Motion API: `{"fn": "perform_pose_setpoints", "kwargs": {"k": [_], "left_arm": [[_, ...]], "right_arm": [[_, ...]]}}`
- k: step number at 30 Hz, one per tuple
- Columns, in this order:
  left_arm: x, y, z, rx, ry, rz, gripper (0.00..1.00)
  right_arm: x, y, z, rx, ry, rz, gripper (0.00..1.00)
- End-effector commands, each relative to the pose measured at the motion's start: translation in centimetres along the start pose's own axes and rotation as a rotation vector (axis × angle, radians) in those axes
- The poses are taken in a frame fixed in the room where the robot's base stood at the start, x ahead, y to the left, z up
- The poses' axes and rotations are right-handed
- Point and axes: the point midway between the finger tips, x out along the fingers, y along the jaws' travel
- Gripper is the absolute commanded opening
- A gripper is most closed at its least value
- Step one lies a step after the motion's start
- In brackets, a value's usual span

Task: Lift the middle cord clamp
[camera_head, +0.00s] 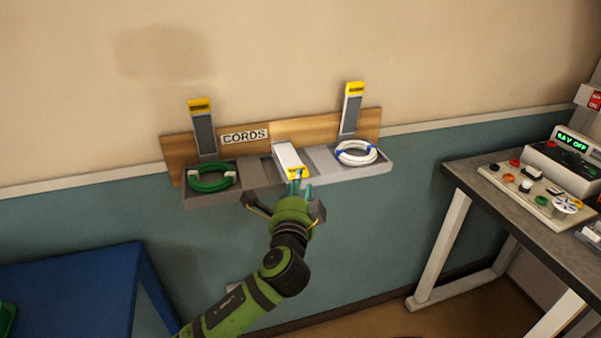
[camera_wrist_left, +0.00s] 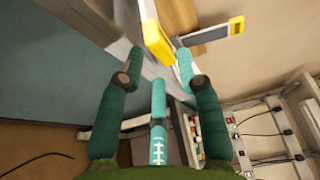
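The middle cord clamp (camera_head: 288,156) is a white lever with a yellow end, lying lowered over the rack's middle bay. Its yellow end also shows in the left wrist view (camera_wrist_left: 156,40), just beyond the fingertips. My left gripper (camera_head: 297,183) is below and in front of that yellow end. Its teal fingers are spread apart in the left wrist view (camera_wrist_left: 158,62), with nothing clearly held between them. Whether a fingertip touches the clamp I cannot tell. My right gripper is not in view.
The left clamp (camera_head: 204,130) and right clamp (camera_head: 351,108) stand raised. A green cord coil (camera_head: 210,188) and a white-and-blue coil (camera_head: 357,161) lie in the side bays under a CORDS sign (camera_head: 244,136). A blue table (camera_head: 75,290) and a workbench (camera_head: 490,205) flank the rack.

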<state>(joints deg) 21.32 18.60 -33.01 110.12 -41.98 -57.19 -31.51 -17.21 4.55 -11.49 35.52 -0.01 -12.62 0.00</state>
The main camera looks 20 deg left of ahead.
Motion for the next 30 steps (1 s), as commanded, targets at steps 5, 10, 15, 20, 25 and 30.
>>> {"fn": "perform_pose_setpoints", "kwargs": {"k": [5,10,15,20,25,30], "left_arm": [[2.8,-0.2,0.1,0.002,-0.001,0.0,0.35],[4.4,0.0,0.0,0.001,0.0,0.001,0.35],[4.9,0.0,0.0,-0.002,0.002,0.001,0.35],[4.9,0.1,0.0,-0.002,0.002,0.002,0.35],[4.9,0.1,0.0,-0.002,0.002,0.002,0.0],[4.9,0.0,0.0,-0.003,0.002,0.004,0.0]], "right_arm": [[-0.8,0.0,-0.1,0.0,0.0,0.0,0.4],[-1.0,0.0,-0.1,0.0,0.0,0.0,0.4],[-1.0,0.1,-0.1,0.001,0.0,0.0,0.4],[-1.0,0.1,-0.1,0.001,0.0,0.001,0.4],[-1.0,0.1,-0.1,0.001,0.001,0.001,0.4],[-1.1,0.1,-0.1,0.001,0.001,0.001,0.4]]}}
